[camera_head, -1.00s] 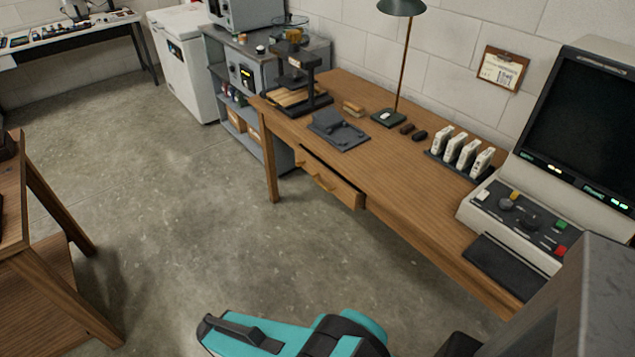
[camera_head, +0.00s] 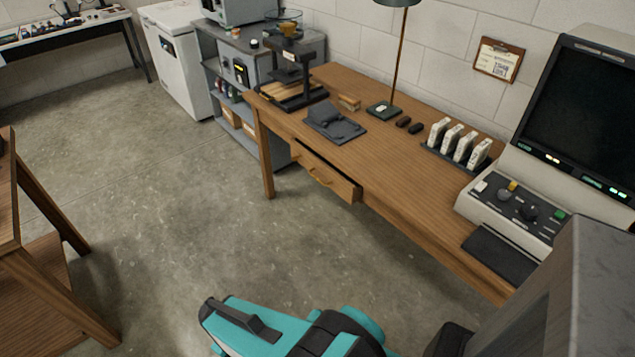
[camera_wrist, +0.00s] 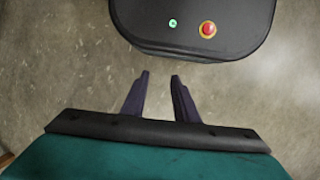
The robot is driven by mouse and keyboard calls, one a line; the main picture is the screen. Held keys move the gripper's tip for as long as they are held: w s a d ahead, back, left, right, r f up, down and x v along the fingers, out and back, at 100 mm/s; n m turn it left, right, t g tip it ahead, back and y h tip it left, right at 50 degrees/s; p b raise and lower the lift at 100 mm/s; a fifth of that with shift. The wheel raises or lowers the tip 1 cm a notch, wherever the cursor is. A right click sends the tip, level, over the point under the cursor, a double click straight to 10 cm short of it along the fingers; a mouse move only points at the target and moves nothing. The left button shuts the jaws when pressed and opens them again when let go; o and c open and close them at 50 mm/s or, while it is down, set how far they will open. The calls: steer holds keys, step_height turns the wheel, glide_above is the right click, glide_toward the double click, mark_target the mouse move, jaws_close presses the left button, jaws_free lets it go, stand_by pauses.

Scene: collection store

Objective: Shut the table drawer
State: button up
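The table drawer (camera_head: 325,176) stands partly open at the front of the wooden table (camera_head: 410,195), left of its middle. Its front carries a curved wooden-coloured handle (camera_head: 320,178), and a dark gap shows above and behind the front. In the wrist view my gripper (camera_wrist: 158,76) has its two dark fingers apart with bare floor between them, so it is open and empty. My teal arm is at the bottom of the head view, well in front of and below the drawer, not touching it. The fingers are not visible in the head view.
On the table stand a lamp (camera_head: 398,60), a dark folded item (camera_head: 335,123), a rack of white cases (camera_head: 458,145) and a console with a screen (camera_head: 590,110). A wooden table (camera_head: 40,250) stands at the left. The floor (camera_head: 190,220) between is clear.

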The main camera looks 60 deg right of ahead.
steer(key=w+d+t+h+b, duration=0.25)
steer(key=w+d, duration=0.35)
steer(key=d, duration=0.6)
steer(key=w+d+t+h+b, duration=0.15)
steer(key=w+d+t, duration=0.25)
steer(key=w+d, duration=0.55)
steer(key=s+d+r+n+t+h+b, duration=0.15)
steer(key=d+r, duration=0.25)
steer(key=d, duration=0.5)
steer(key=d+r+n+t+h+b, duration=0.1)
steer(key=d+r+t+h+b, duration=0.15)
steer(key=d, duration=0.75)
steer(key=s+d+r+n+t+h+b, duration=0.2)
steer(key=s+d+r+n+t+b, duration=0.3)
steer(key=s+d+r, duration=0.5)
steer(key=d+r+t, duration=0.1)
steer(key=d+r, duration=0.2)
steer(key=d, duration=0.1)
steer(key=shift+r+b, duration=0.15)
steer(key=shift+b, duration=0.25)
steer(key=shift+w+d+f+b, duration=0.2)
steer(key=shift+d+b, duration=0.1)
steer(key=shift+b, duration=0.5)
steer(key=shift+w+d+b, duration=0.2)
steer(key=shift+w+b, duration=0.05)
steer(key=shift+b, duration=0.55)
